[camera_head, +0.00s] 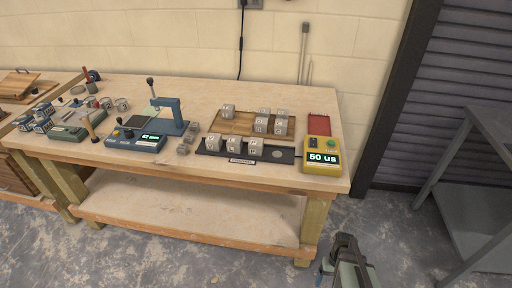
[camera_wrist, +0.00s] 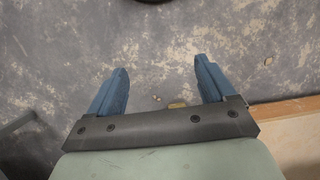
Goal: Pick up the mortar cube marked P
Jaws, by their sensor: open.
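Several grey mortar cubes with small dark marks stand on the workbench. One cube (camera_head: 228,110) stands at the back left of a wooden board (camera_head: 222,126). More cubes are grouped at the board's right, such as this one (camera_head: 261,124). Three cubes stand in a row on a black tray, including a left one (camera_head: 213,142) and a right one (camera_head: 256,146). The marks are too small to tell which cube is P. My gripper (camera_head: 345,244) is in front of the bench at lower right, away from the cubes. In the wrist view my gripper (camera_wrist: 160,82) is open and empty above the floor.
A yellow meter (camera_head: 322,152) reading 50 us stands right of the black tray (camera_head: 281,154). A blue press-like device (camera_head: 170,116) stands left of the cubes. Small grey blocks (camera_head: 186,143) lie between. A grey metal table (camera_head: 478,215) stands at far right. The floor around my gripper is clear.

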